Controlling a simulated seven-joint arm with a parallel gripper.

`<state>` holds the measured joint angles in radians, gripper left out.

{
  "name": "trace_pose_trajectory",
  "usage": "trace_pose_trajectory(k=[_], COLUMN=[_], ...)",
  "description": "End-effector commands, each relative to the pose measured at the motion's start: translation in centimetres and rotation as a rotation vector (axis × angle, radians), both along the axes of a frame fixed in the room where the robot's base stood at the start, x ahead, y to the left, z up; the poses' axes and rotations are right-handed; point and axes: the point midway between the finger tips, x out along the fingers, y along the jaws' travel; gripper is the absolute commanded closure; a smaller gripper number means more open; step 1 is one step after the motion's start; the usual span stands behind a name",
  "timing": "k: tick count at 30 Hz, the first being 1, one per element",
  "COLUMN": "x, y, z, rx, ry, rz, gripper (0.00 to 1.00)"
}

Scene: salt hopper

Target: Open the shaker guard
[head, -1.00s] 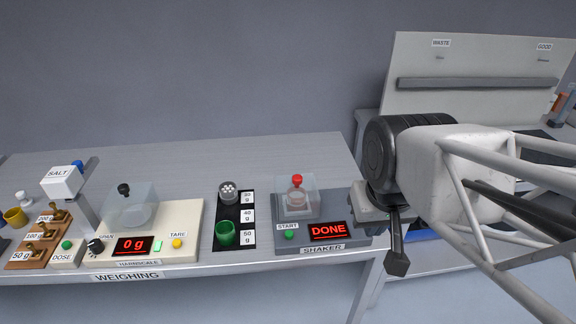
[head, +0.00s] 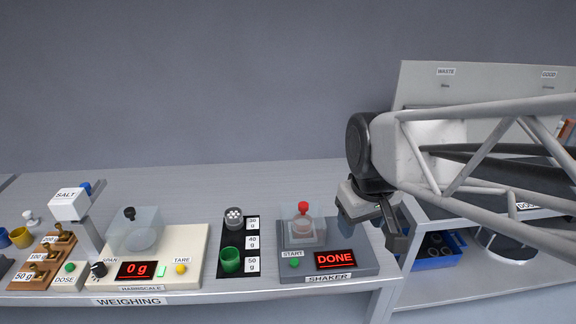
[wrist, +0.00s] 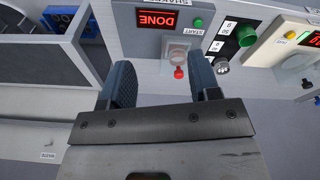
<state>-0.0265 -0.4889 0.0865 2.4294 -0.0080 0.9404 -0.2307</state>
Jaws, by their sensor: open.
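The shaker (head: 350,262) is a dark grey unit on the bench with a red DONE display and a green START button. Its clear guard (head: 305,232) with a red knob (head: 303,207) stands over a vessel at the unit's back left; the guard looks closed. My gripper (head: 368,226) is open and empty, to the right of the guard and apart from it. In the wrist view my gripper (wrist: 165,84) has its two dark fingers spread. The red knob (wrist: 179,73) shows between the fingers, beyond them, with the shaker's display (wrist: 157,19) above.
Left of the shaker stand a green cup (head: 230,259) and a cup of balls (head: 233,218) on a black strip. The weighing scale (head: 150,275) is further left. At right are a blue bin (head: 438,250) and a grey panel. The bench behind the shaker is clear.

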Motion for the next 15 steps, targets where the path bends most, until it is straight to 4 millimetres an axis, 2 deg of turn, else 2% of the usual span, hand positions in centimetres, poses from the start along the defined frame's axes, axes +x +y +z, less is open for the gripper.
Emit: trace_pose_trajectory(k=[1,15], x=[1.1,10.5], y=[0.2,2.7], z=[0.0,-1.3], rx=[-0.004,-0.047], ry=[0.010,0.080], rz=[0.034,0.390], gripper=[0.43,0.43])
